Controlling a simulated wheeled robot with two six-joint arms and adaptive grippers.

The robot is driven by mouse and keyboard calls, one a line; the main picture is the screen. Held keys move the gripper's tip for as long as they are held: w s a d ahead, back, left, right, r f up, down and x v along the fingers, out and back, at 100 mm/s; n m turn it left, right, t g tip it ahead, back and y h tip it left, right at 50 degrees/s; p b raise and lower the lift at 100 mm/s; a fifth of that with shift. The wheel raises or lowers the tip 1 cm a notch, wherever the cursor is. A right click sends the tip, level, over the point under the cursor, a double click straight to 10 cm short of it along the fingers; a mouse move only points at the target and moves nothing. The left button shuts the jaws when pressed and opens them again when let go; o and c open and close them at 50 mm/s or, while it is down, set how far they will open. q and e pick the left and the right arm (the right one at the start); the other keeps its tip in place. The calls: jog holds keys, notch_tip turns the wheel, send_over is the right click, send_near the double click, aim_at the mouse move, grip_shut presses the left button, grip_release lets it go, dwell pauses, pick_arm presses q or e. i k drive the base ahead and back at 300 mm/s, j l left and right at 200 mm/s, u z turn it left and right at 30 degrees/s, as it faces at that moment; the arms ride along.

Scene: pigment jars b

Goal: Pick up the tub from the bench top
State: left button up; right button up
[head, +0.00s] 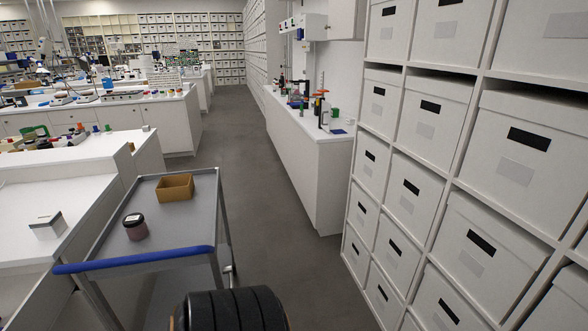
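A small white tub-like container (47,225) with grey sides and a small dark mark on top stands on the white bench top (85,195) at the left. A jar (135,227) with a dark lid and dull pink contents stands upright on a grey trolley to the right of that bench. I cannot tell for certain which one is called the tub; only the white container is on this near bench top. Neither of my grippers shows in the head view.
The grey trolley (180,225) has a blue handle (135,260) at its near end and bears an open tan box (175,187). White storage boxes (435,120) fill shelves at right. A side bench (325,145) stands beyond. The aisle floor (260,190) is clear.

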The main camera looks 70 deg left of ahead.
aim_at(47, 225)
jog(key=u, duration=3.3)
